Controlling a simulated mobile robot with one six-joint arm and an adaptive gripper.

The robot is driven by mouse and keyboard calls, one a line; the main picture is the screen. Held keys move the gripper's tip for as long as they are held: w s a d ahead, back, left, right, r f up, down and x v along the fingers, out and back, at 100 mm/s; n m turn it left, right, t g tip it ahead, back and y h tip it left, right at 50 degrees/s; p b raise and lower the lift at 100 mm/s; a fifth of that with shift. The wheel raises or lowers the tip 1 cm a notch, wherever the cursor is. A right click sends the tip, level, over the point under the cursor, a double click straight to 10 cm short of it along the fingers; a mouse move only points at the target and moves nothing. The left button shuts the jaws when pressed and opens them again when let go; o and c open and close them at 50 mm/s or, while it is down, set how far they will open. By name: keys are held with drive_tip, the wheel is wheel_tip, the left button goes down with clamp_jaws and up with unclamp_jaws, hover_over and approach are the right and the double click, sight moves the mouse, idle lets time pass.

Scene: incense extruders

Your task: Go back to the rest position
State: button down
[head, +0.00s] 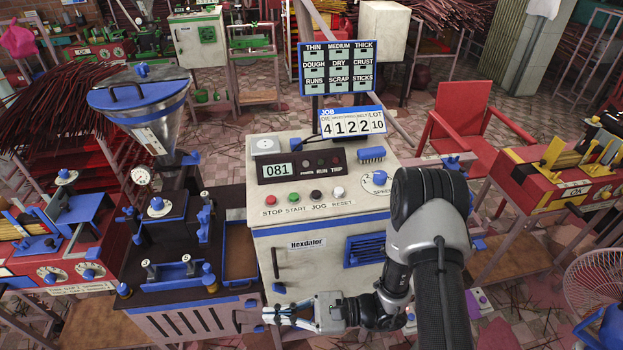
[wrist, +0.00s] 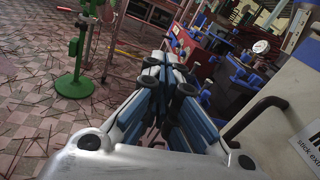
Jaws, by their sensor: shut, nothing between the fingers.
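My gripper (head: 284,316) is in the lower middle of the head view, in front of the lower part of the white control cabinet (head: 290,232). Its fingers point left and are shut with nothing between them. In the wrist view my gripper (wrist: 165,72) shows its blue-padded fingers together. The cabinet's dark door handle (wrist: 254,117) is close to the right of the fingers. I cannot tell the exact gap between them.
The extruder with its steel hopper (head: 148,112) stands left of the cabinet. A red chair (head: 468,125) and a red machine (head: 548,180) are to the right. A fan (head: 596,280) is at the lower right. A green stand (wrist: 75,82) is on the tiled floor.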

drive_tip(key=s+d+r+n+g+h, duration=0.25)
drive_tip(key=r+n+h, duration=0.2)
drive_tip(key=r, duration=0.25)
drive_tip(key=s+d+r+n+g+h, duration=0.2)
drive_tip(key=s+d+r+n+h, duration=0.15)
drive_tip(key=r+n, duration=0.35)
drive_tip(key=s+d+r+n+t+h, duration=0.2)
drive_tip(key=d+r+t+h, duration=0.3)
drive_tip(key=d, duration=0.3)
drive_tip(key=s+d+r+n+t+h, duration=0.1)
drive_tip(key=d+r+t+h, duration=0.3)
drive_tip(key=d, duration=0.4)
wheel_tip(320, 180, up, 3)
drive_tip(key=shift+s+d+f+n+t+h, duration=0.2)
drive_tip(key=shift+s+n+t+h, duration=0.2)
drive_tip(key=shift+s+t, duration=0.25)
drive_tip(key=c, duration=2.3)
unclamp_jaws()
